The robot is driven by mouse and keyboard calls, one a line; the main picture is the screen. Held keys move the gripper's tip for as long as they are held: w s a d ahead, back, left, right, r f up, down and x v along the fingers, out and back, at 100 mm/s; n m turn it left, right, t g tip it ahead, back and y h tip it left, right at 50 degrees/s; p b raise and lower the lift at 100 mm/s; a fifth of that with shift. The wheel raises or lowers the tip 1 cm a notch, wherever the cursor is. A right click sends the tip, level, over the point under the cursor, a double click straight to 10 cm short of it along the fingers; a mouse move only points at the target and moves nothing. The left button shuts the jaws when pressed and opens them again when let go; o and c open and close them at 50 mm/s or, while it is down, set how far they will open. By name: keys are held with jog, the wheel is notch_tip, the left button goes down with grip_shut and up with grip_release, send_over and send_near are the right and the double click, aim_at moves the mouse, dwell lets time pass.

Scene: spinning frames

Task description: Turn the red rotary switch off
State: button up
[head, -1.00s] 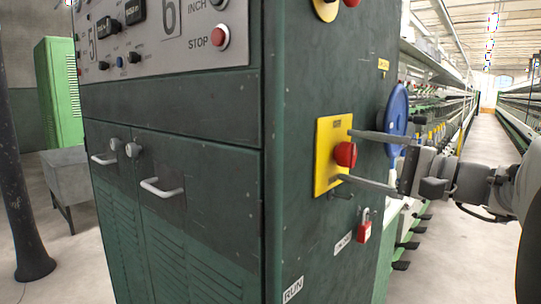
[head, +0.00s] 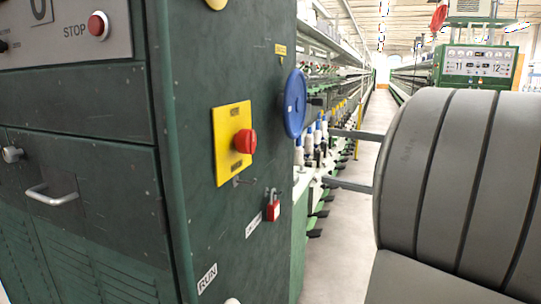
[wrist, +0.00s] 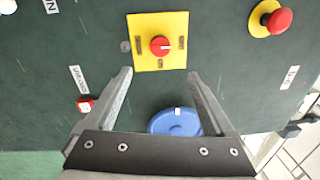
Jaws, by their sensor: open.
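The red rotary switch (head: 245,141) sits on a yellow plate (head: 227,165) on the side of the dark green cabinet. In the wrist view its round red knob (wrist: 154,46) shows a short white mark, roughly level in the picture. My gripper (head: 326,156) is open and empty, to the right of the switch and clear of it, with my arm behind it. In the wrist view the fingertips (wrist: 160,73) are spread wide; the knob lies beyond them, about midway between. The small lettering on the plate is too small to read.
A blue disc (head: 294,103) stands out from the cabinet right of the switch. A red padlock (head: 272,207) hangs below it. Another red button on a yellow base (wrist: 278,20) is on the same panel. An aisle (head: 362,150) runs back between machines.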

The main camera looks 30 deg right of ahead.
jog(key=shift+v, duration=0.9)
